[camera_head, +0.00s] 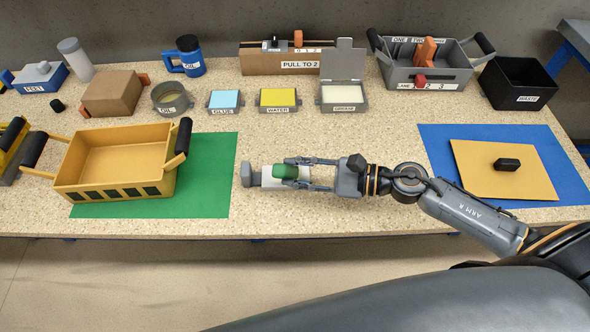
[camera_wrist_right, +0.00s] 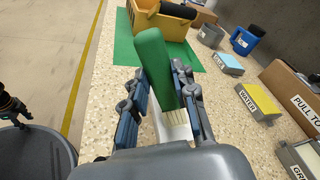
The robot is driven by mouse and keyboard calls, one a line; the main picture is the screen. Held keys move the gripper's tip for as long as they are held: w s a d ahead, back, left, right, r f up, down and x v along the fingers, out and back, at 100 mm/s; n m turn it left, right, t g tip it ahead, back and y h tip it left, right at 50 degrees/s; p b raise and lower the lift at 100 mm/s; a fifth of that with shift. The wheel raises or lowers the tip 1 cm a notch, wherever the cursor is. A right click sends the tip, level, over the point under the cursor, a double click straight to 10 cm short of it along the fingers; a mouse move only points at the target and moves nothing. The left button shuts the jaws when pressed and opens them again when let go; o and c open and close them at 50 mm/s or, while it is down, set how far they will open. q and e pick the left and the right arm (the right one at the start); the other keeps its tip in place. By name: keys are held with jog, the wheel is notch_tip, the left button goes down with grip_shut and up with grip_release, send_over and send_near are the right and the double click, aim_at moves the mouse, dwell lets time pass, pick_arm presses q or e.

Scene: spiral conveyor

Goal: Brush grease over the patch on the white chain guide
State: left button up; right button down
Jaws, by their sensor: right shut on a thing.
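My right gripper (camera_head: 300,175) is shut on the green handle of a brush (camera_head: 284,171). The handle also shows in the right wrist view (camera_wrist_right: 152,60), with pale bristles (camera_wrist_right: 175,120) between the fingers. The white chain guide (camera_head: 270,184) lies on the bench under the brush, with a grey block at its left end. Whether the bristles touch the guide is not clear, and the patch is hidden. The grease tray (camera_head: 344,107) stands open at the back with pale content. My left gripper is not in view.
A yellow tote (camera_head: 120,134) stands on a green mat (camera_head: 222,165) to the left. Water (camera_head: 278,112) and glue (camera_head: 224,113) trays stand behind the guide. A tan board with a black knob (camera_head: 480,176) lies on a blue mat to the right. Speckled bench is clear around the guide.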

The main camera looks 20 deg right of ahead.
notch_tip(320, 180, up, 6)
jog(key=p, duration=0.4)
